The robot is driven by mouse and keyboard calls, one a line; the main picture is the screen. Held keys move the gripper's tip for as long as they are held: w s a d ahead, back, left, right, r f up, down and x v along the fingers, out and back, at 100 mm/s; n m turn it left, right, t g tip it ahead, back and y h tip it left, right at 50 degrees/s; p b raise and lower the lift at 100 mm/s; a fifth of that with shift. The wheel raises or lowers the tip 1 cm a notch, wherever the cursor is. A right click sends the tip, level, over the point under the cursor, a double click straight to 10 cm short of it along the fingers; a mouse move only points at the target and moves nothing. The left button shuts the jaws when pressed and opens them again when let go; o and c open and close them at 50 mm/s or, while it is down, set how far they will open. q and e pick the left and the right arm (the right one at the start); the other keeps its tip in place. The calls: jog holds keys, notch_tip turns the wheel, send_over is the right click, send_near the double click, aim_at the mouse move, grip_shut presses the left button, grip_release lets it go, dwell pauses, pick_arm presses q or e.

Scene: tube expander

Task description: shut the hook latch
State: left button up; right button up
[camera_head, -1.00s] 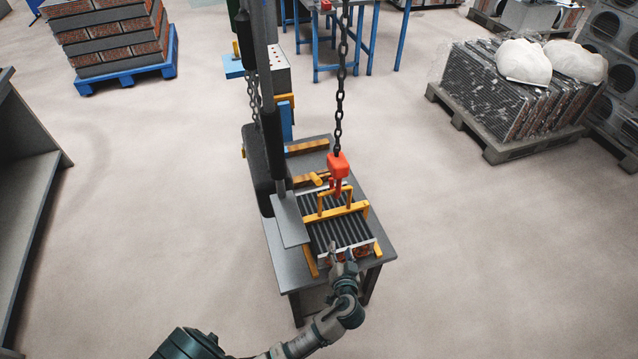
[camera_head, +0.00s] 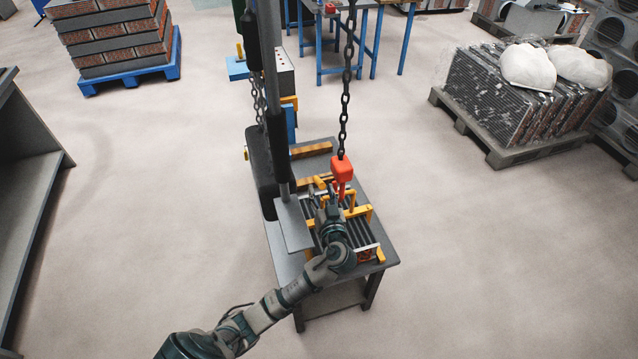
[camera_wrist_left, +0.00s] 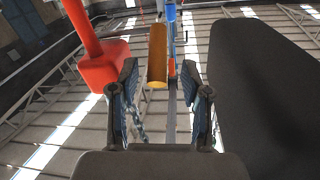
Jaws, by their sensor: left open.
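The red hook block (camera_head: 342,168) hangs on a dark chain over the machine table, with its red hook (camera_head: 341,189) below, by the yellow lifting frame (camera_head: 362,212). The latch itself is too small to make out. My left gripper (camera_head: 324,196) is above the table, just left of the hook. In the left wrist view the open gripper (camera_wrist_left: 164,98) has a yellow cylindrical handle (camera_wrist_left: 157,55) showing between and beyond its fingers. The red block (camera_wrist_left: 103,66) is to the left of the fingers there. I cannot tell whether a finger touches anything. My right gripper is out of view.
A grey plate (camera_head: 293,224) on a vertical post stands left of my gripper. A dark panel (camera_wrist_left: 265,100) fills the right of the wrist view. The grey table (camera_head: 290,262) carries a finned core under the frame. Open floor surrounds it.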

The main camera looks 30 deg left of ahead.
pick_arm(q)
jog(key=shift+w+d+x, duration=0.1)
jog(key=shift+x, duration=0.65)
jog(key=shift+w+d+x, duration=0.1)
jog(key=shift+x, duration=0.6)
jog(key=shift+r, duration=0.1)
jog(key=shift+a, duration=0.25)
grip_shut()
